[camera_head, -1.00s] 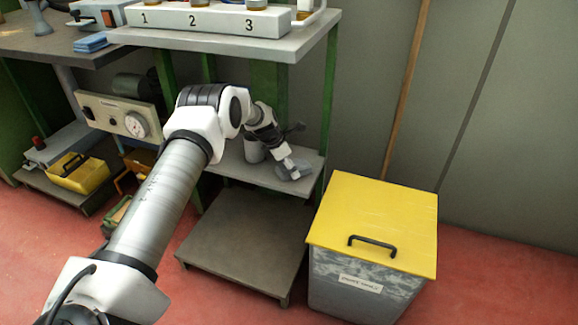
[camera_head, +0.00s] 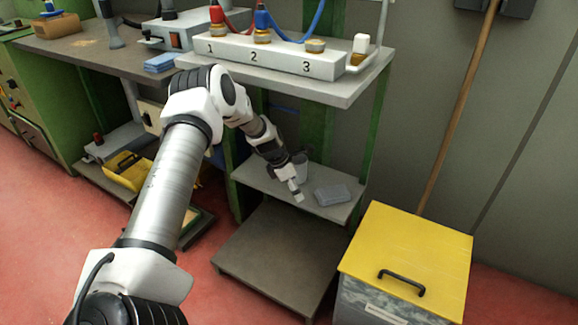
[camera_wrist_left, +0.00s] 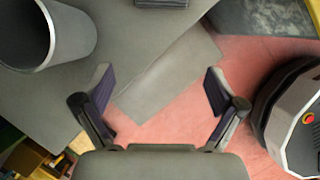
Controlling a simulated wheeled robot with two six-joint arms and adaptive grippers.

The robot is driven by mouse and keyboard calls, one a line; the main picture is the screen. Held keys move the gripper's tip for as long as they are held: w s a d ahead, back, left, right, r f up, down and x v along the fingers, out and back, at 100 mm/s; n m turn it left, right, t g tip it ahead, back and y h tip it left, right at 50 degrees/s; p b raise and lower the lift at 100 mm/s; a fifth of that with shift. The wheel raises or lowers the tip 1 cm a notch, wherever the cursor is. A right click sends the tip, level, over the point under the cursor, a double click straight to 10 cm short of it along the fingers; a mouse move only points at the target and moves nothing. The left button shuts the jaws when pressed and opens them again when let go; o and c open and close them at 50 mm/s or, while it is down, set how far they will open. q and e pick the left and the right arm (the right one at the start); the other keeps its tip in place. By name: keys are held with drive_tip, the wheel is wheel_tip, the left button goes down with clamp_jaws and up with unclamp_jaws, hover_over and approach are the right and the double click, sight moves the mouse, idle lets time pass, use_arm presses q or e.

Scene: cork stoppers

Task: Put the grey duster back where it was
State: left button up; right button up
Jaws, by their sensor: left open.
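The grey duster (camera_head: 332,194) is a folded grey cloth lying flat on the middle shelf (camera_head: 262,181) of the green-legged stand, near the shelf's right end. A sliver of it shows at the top edge of the left wrist view (camera_wrist_left: 162,3). My left gripper (camera_head: 297,192) is just to the left of the duster, above the shelf and apart from the cloth. In the left wrist view its two fingers (camera_wrist_left: 158,92) are spread wide with nothing between them. My right gripper is in neither view.
A grey cup (camera_wrist_left: 45,35) stands on the shelf close to my left gripper, partly hidden in the head view. A yellow-lidded bin (camera_head: 405,255) stands right of the stand. A numbered white block (camera_head: 262,55) and a blue cloth (camera_head: 161,62) lie on the worktops above.

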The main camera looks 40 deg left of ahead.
use_arm(q)
drive_tip(key=s+d+f+m+g+y, duration=0.1)
drive_tip(key=s+d+f+m+g, duration=0.1)
drive_tip(key=s+d+f+m, duration=0.55)
drive_tip(key=s+d+f+m+g+y, duration=0.1)
drive_tip(key=s+d+f+m, duration=0.3)
drive_tip(key=s+d+m, duration=1.05)
drive_tip(key=s+m, duration=0.1)
drive_tip(key=s, duration=0.3)
drive_tip(key=s+d+r+m+g, duration=0.1)
drive_tip(key=s+d+m, duration=0.3)
drive_tip(key=s, duration=0.5)
drive_tip(key=shift+d+r+m, duration=0.3)
drive_tip(key=shift+d+m, duration=0.05)
drive_tip(key=shift+m, duration=0.85)
drive_tip(key=shift+s, duration=0.1)
